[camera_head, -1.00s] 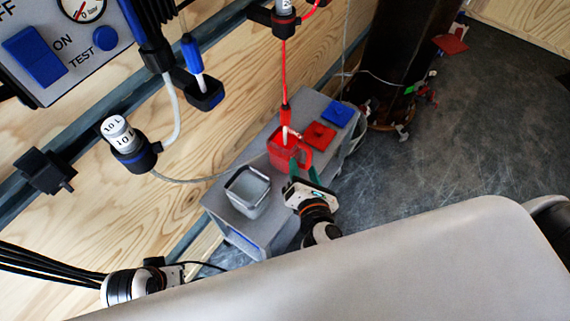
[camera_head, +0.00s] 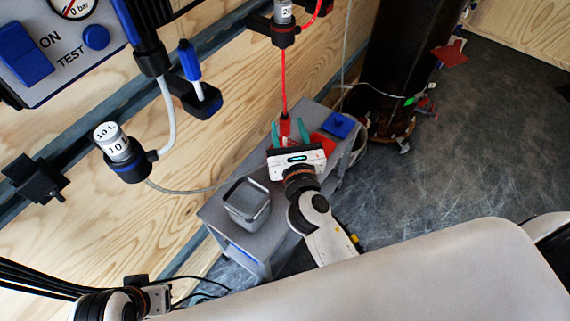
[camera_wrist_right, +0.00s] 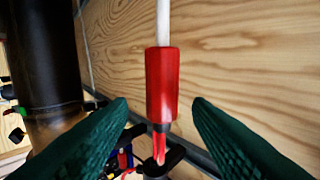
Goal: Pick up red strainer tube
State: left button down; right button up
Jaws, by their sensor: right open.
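The red strainer tube (camera_head: 285,127) hangs upright at the end of a thin red hose on the shelf's far side. In the right wrist view it shows as a red cylinder (camera_wrist_right: 162,85) with a white rod above it. My right gripper (camera_head: 289,129) is open, its two green fingers on either side of the tube. In the right wrist view a gap shows between the tube and each finger. The red container beneath is mostly hidden by my gripper. My left gripper (camera_head: 158,296) is at the bottom left; its fingers cannot be made out.
A grey shelf (camera_head: 219,207) stands by the wooden wall. It holds an open grey container (camera_head: 246,204), a partly hidden red lid and a blue lid (camera_head: 339,125). A blue-handled tube (camera_head: 189,62) sits in a wall holder. A dark column (camera_head: 400,75) stands beyond the shelf.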

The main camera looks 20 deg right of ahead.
aim_at(286, 124)
jog(key=w, duration=0.3)
jog(key=shift+w+d, duration=0.1)
jog(key=shift+c, duration=0.5)
grip_shut()
